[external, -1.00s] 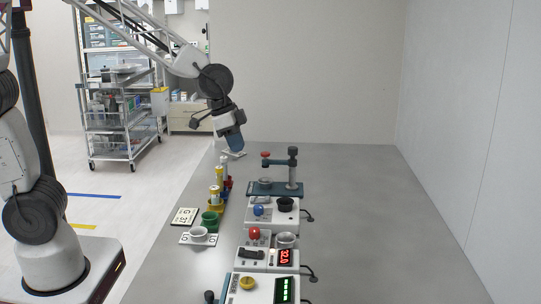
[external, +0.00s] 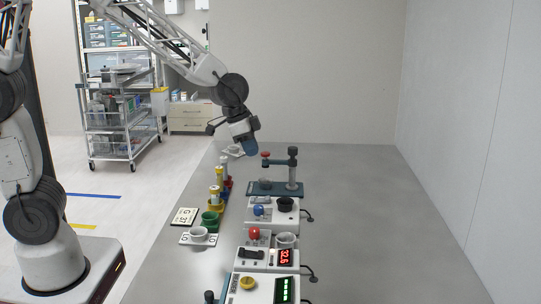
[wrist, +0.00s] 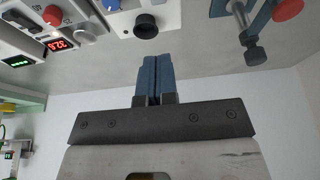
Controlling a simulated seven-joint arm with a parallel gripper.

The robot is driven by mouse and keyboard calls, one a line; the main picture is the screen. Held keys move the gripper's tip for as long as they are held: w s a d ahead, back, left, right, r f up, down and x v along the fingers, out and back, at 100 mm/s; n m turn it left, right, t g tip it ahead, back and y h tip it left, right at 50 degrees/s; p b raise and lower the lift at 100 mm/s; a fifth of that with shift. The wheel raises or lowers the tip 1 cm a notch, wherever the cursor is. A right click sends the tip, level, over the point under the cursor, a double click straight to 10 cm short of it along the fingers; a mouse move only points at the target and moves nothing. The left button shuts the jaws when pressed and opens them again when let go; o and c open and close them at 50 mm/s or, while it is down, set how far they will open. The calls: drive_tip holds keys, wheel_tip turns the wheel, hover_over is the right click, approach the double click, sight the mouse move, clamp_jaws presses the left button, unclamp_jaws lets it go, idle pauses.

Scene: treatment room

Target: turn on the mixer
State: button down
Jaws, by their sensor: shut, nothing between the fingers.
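A white box with a blue knob and a black cup (external: 285,204) stands on the table and looks like the mixer, though I cannot read a label. Its blue knob (external: 258,210) is on the left of its top. In the wrist view the black cup (wrist: 146,27) and part of the blue knob (wrist: 111,4) show at the top edge. My gripper (external: 251,151) is shut and empty, in the air beyond this box and left of the press post. In the wrist view its blue fingers (wrist: 155,62) are together, apart from the devices.
A blue press (external: 292,168) with a red knob stands close to the right of my gripper. Nearer are a unit with a red knob (external: 254,233) and red display, and one with a yellow knob (external: 247,283). Coloured cups (external: 210,218) stand left. The table's right side is clear.

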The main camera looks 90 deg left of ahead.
approach(267, 198)
drive_tip(key=x, duration=0.5)
drive_tip(key=shift+w+a, duration=0.15)
drive_tip(key=shift+w, duration=0.25)
drive_tip(key=shift+s+x, duration=0.2)
drive_tip(key=shift+x, duration=0.85)
drive_tip(key=shift+w+f, duration=0.1)
drive_tip(key=shift+f, duration=0.15)
drive_tip(key=shift+f+g, duration=0.15)
drive_tip(key=shift+g, duration=0.25)
drive_tip(key=shift+s+r, duration=0.25)
drive_tip(key=shift+s, duration=0.45)
drive_tip(key=shift+r, duration=0.2)
